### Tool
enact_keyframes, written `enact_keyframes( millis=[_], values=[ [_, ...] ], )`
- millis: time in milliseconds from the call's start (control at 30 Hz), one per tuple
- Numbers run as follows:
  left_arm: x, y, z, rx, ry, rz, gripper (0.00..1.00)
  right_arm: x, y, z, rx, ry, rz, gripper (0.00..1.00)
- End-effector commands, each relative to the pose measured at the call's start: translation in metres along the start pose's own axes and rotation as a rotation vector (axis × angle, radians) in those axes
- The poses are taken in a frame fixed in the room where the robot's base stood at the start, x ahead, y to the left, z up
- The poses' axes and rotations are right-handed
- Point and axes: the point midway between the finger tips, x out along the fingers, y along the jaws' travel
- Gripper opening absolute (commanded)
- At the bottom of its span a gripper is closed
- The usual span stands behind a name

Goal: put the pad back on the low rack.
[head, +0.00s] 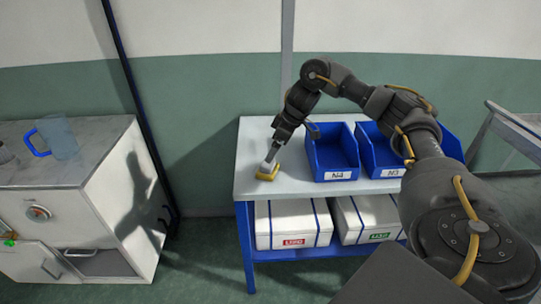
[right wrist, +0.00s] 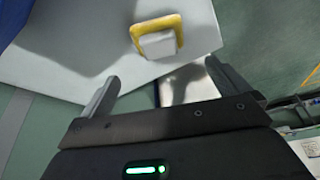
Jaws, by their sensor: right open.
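The pad (head: 267,172), a pale block with a yellow edge, lies on the pale top near the left front corner of the low blue-framed rack (head: 246,184). My right gripper (head: 271,158) points down just above the pad in the head view. In the right wrist view the fingers (right wrist: 162,72) are spread with nothing between them. The pad (right wrist: 157,39) lies just beyond the fingertips, apparently apart from them. My left gripper is out of view.
Blue bins marked N4 (head: 331,153) and N3 (head: 387,160) stand on the rack's top, right of the pad. White boxes (head: 292,222) fill the lower shelf. A grey-topped cabinet (head: 105,165) with a blue-handled jug (head: 58,138) stands at the left.

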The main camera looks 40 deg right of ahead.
Motion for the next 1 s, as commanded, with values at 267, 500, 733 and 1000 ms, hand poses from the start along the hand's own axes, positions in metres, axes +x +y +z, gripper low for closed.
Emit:
enact_keyframes(
  millis=[267,500,733,1000],
  values=[
    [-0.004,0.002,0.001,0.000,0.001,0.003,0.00,-0.018,0.000,0.000,0.001,-0.001,0.000,1.00],
    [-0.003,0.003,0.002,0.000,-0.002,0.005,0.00,-0.018,0.000,0.000,0.001,-0.001,0.000,1.00],
    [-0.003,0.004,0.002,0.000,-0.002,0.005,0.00,0.013,-0.031,-0.020,-0.111,0.042,-0.050,1.00],
    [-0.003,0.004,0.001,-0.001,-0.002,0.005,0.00,0.111,-0.207,-0.090,-0.507,0.393,-0.284,1.00]
  ],
)
